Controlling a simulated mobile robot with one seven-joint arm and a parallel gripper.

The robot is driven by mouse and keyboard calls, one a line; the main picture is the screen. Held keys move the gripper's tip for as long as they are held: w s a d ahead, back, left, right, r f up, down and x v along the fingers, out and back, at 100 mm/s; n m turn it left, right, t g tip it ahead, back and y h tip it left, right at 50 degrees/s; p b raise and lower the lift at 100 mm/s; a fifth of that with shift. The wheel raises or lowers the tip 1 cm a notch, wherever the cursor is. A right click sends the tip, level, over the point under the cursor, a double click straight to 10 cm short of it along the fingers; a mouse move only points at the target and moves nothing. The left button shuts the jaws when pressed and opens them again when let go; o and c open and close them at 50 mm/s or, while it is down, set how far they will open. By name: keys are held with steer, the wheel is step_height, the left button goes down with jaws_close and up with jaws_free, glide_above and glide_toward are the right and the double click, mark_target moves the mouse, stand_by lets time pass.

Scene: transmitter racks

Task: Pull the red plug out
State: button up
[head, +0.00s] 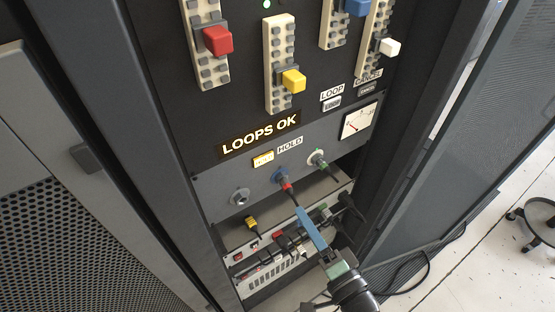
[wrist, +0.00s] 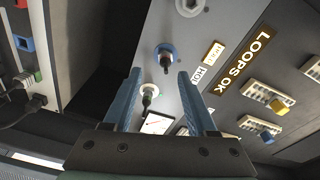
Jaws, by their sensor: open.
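The red plug (head: 287,187) sits in the blue-ringed socket (head: 280,174) on the grey panel strip. In the wrist view the blue-ringed socket (wrist: 160,50) lies just past the fingertips, and the plug in it looks dark. My gripper (head: 298,211) has blue fingers and reaches up from below toward the red plug. In the wrist view my gripper (wrist: 160,74) is open, its two fingers apart with nothing held. I cannot tell whether a fingertip touches the plug.
A green plug (head: 320,163) sits in the white-ringed socket to the right. A bare metal socket (head: 240,196) is to the left. Below, a power strip (head: 262,262) carries several plugs and cables. The open rack door (head: 455,130) stands at the right.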

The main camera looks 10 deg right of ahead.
mark_target(291, 195)
steer(key=shift+s+d+r+m+p, duration=0.1)
steer(key=shift+s+r+m+p, duration=0.45)
steer(key=shift+m+p, duration=0.3)
steer(key=shift+s+f, duration=0.1)
steer(key=shift+f, duration=0.05)
steer(key=shift+b+x, duration=1.1)
steer(key=shift+x, duration=3.45)
steer(key=shift+d, duration=0.1)
steer(key=shift+b, duration=0.55)
